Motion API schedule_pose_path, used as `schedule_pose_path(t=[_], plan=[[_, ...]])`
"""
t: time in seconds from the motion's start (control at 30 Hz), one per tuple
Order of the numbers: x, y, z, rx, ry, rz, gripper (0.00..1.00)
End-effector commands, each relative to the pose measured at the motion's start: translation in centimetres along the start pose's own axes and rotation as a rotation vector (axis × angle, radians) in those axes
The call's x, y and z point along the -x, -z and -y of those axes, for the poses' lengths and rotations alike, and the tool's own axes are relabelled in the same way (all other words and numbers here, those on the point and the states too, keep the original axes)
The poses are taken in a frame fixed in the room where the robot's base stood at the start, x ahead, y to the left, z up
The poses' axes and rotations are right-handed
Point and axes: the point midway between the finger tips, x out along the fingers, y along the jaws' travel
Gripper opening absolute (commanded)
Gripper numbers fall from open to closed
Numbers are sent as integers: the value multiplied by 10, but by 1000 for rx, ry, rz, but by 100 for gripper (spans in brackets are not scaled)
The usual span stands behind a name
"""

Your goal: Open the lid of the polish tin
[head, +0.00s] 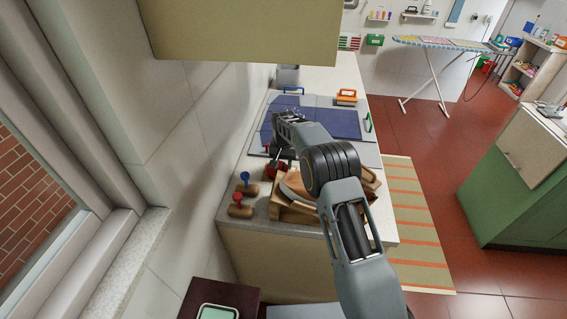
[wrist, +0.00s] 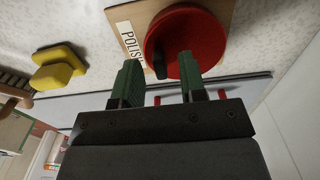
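The polish tin (wrist: 200,38) is round and red in the wrist view. It sits on a wooden board (wrist: 122,14) with a white label reading "POLISH". A small dark tab (wrist: 170,68) shows at the tin's near edge. My gripper (wrist: 159,75) is open, its two green-padded fingers apart at the near edge of the tin. In the head view the red tin (head: 277,170) is partly hidden by my gripper (head: 279,158).
A wooden box (head: 293,213) with brown items stands right of the tin. Blue-topped (head: 245,178) and red-topped (head: 238,198) wooden-based items stand to its left. A yellow brush-like item (wrist: 58,68) shows in the wrist view. The wall runs along the left.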

Motion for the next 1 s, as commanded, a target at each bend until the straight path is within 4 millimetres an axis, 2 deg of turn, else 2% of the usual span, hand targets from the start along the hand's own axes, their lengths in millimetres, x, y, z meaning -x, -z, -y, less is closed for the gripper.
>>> schedule_pose_path(t=[0.43,0.8,1.0], plan=[[-7,0,0,0,0,0,37],[-7,0,0,0,0,0,2],[-6,0,0,0,0,0,0]])
